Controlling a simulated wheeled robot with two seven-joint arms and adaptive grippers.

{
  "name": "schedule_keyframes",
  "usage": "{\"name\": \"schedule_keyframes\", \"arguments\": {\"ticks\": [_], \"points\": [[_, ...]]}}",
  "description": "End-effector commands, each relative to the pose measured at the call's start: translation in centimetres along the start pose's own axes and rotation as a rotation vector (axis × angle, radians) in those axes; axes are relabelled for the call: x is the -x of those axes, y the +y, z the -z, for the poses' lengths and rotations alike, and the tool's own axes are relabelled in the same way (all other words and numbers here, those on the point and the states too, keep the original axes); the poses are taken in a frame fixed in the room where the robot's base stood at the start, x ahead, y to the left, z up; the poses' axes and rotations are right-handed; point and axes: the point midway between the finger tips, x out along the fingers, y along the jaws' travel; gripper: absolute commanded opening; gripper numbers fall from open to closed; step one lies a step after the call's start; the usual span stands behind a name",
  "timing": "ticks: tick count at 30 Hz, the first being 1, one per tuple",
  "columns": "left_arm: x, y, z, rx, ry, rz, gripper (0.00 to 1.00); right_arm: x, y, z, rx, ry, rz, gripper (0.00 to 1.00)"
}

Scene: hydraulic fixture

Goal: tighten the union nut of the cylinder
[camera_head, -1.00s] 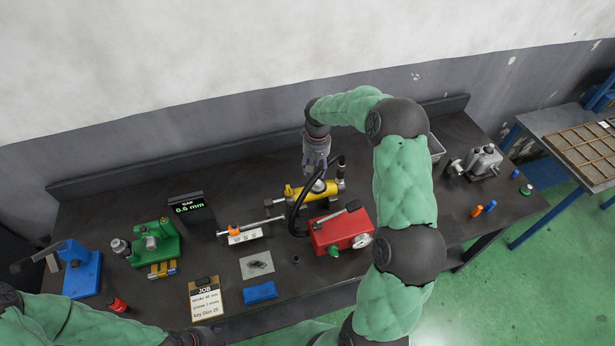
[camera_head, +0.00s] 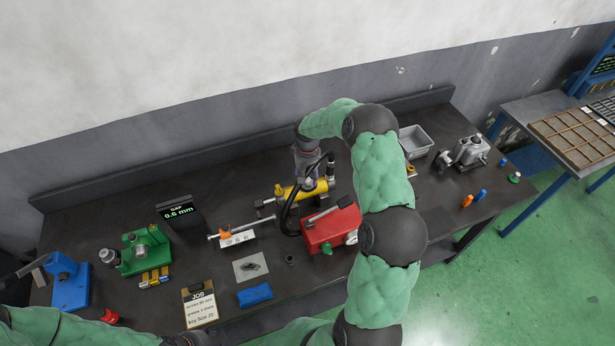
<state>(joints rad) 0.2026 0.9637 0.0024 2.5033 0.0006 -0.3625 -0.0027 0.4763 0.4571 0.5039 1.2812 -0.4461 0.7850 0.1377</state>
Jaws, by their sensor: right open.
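The yellow cylinder (camera_head: 313,193) lies at the back middle of the dark bench, with a black hose (camera_head: 287,218) curving from it toward the red pump (camera_head: 331,230). My right gripper (camera_head: 306,181) points down over the middle of the cylinder, with its fingers at or just above it; it is open. The union nut is too small to tell apart, and the gripper partly hides that area. My left arm shows at the bottom left, and its gripper end (camera_head: 188,341) is cut by the lower edge, so its jaws cannot be read.
A display reading 0.6 mm (camera_head: 180,211), a green fixture (camera_head: 146,249) and a blue press (camera_head: 70,284) stand on the left. A grey bin (camera_head: 415,141) and grey machine (camera_head: 468,153) stand on the right.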

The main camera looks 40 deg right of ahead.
Motion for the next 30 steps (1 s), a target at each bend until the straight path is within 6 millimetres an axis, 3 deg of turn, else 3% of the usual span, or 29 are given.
{"name": "schedule_keyframes", "arguments": {"ticks": [11,15,16,30], "points": [[0.01,0.01,-0.01,0.0,0.0,0.0,0.4,-0.48,-0.02,0.0,0.0,0.0,0.0,0.45],[0.01,0.01,0.0,0.0,0.0,0.0,0.4,-0.47,-0.02,0.01,0.0,0.0,0.0,0.06],[0.01,0.01,0.0,0.0,0.0,0.0,0.4,-0.47,-0.02,0.0,0.0,0.0,0.0,0.0],[-0.74,-0.27,0.03,0.0,0.0,0.0,0.4,-0.56,0.0,0.04,-0.068,0.002,0.0,0.0]]}}
